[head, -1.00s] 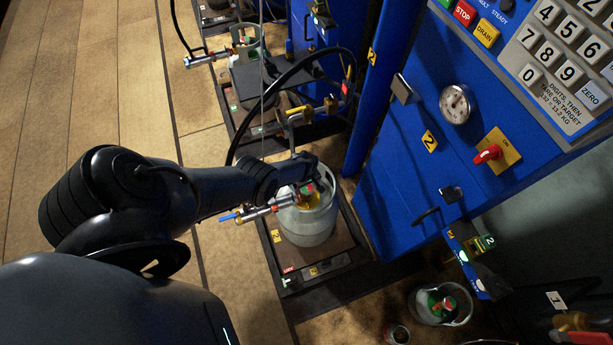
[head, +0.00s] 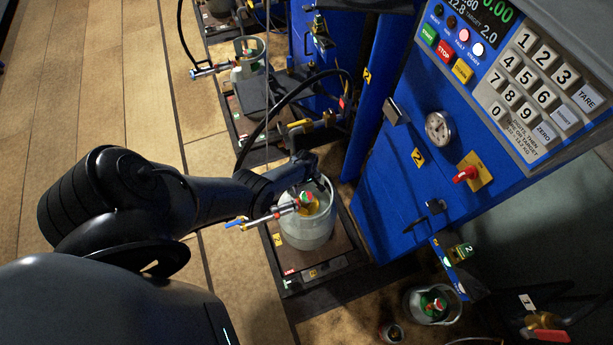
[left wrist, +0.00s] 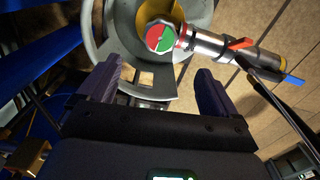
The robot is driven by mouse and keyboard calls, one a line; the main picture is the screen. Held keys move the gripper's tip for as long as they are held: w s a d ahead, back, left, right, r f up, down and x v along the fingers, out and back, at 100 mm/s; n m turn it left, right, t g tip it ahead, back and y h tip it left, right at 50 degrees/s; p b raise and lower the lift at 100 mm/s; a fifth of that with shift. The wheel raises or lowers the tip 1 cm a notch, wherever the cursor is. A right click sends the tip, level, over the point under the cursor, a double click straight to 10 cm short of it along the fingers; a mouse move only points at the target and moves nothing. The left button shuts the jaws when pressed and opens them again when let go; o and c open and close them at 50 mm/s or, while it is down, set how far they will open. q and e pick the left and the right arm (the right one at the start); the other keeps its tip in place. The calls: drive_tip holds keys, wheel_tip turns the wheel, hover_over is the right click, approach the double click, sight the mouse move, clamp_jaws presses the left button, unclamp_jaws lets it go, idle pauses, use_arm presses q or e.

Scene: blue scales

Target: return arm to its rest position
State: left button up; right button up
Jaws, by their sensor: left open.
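My left arm reaches in from the left in the head view. Its gripper (head: 308,170) is at the top of a grey gas cylinder (head: 306,229) that stands upright on a scale platform (head: 342,246). In the left wrist view the gripper's two dark fingers (left wrist: 154,82) are apart, with nothing clamped between them. The cylinder's collar (left wrist: 97,42) and its red and green valve cap (left wrist: 160,38) lie just beyond the fingertips. A filling connector (left wrist: 212,43) with an orange lever and blue tip runs to the valve. I cannot tell whether the fingers touch the collar. My right gripper is out of view.
A blue cabinet (head: 387,188) with a gauge (head: 438,127), red knob (head: 464,174) and keypad panel stands to the right. Another cylinder (head: 243,68) and black hoses are behind. The floor at left (head: 90,80) is clear.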

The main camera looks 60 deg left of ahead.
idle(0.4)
use_arm(q)
drive_tip(key=s+f, duration=0.1)
drive_tip(key=s, duration=0.5)
drive_tip(key=s+a+f+m+g+y, duration=0.1)
drive_tip(key=s, duration=0.5)
drive_tip(key=s+a+f+m+g+y, duration=0.1)
drive_tip(key=s+f, duration=0.1)
drive_tip(key=s, duration=0.3)
drive_tip(key=shift+s+a, duration=0.15)
drive_tip(key=shift+s, duration=0.25)
drive_tip(key=w+d+r+m+t+h, duration=0.1)
drive_tip(key=w+d+r+m+t, duration=0.15)
drive_tip(key=d+r+m, duration=0.7)
drive_tip(key=w+d+r+m+t, duration=0.2)
drive_tip(key=w+d+r+m, duration=0.15)
drive_tip(key=d+r, duration=1.2)
wheel_tip(320, 180, up, 30)
drive_tip(key=d+m+t+h+p, duration=0.1)
drive_tip(key=m+p, duration=0.3)
drive_tip(key=p, duration=1.2)
drive_tip(key=shift+d+f+m, duration=0.2)
drive_tip(key=shift+d+m, duration=0.2)
drive_tip(key=shift+d, duration=0.1)
